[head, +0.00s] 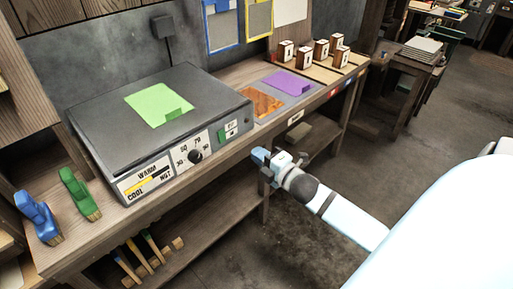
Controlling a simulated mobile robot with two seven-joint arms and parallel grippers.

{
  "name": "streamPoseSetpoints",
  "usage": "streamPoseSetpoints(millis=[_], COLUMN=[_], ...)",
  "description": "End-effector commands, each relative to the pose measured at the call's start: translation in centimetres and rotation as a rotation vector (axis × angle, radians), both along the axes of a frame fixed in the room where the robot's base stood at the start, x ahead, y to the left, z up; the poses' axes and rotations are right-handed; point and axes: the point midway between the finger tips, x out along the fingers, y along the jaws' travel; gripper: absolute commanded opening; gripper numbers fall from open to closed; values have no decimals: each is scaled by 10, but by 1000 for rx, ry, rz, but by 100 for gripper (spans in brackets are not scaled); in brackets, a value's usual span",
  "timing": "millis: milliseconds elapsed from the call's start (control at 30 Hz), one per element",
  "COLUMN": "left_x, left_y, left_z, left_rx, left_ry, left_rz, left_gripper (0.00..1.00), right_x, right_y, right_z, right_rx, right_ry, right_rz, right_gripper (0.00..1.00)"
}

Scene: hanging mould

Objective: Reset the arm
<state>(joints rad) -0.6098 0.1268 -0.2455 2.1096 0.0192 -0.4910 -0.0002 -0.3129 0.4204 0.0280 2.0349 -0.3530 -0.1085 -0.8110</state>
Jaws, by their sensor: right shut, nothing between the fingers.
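My right gripper (268,163) is at the end of my white arm, which comes in from the right. It is shut with nothing held, in front of the bench's front edge, apart from the bench things. My left gripper is not in view. A dark box (118,92) with a dial and a WARM, COOL, HOT gauge stands on the wooden bench (72,246). A green flat piece with a tab (152,101) lies on its top.
A purple piece (289,82) and a brown panel (262,104) lie right of the box. Several marked wooden blocks (285,52) stand farther back. The floor (318,245) below my arm looks clear.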

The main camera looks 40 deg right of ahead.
Motion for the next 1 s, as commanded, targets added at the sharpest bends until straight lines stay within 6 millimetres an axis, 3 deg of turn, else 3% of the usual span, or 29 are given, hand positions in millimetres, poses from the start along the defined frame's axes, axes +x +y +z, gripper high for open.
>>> streamPoseSetpoints(millis=[400,533,667,800,967,1000], left_x=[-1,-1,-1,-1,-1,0], left_y=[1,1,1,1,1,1], left_z=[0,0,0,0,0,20], left_rx=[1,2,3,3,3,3], left_ry=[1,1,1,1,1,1], left_rz=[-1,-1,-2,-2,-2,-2], left_gripper=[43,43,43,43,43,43], right_x=[-1,-14,-50,-105,-170,-174], right_y=[1,18,63,128,204,208], right_z=[-2,-25,-75,-127,-161,-144], right_rx=[8,149,506,973,1448,1490], right_ry=[5,78,262,507,767,786], right_rz=[0,-2,-29,-111,-257,-275], right_gripper=[0,0,0,0,0,0])
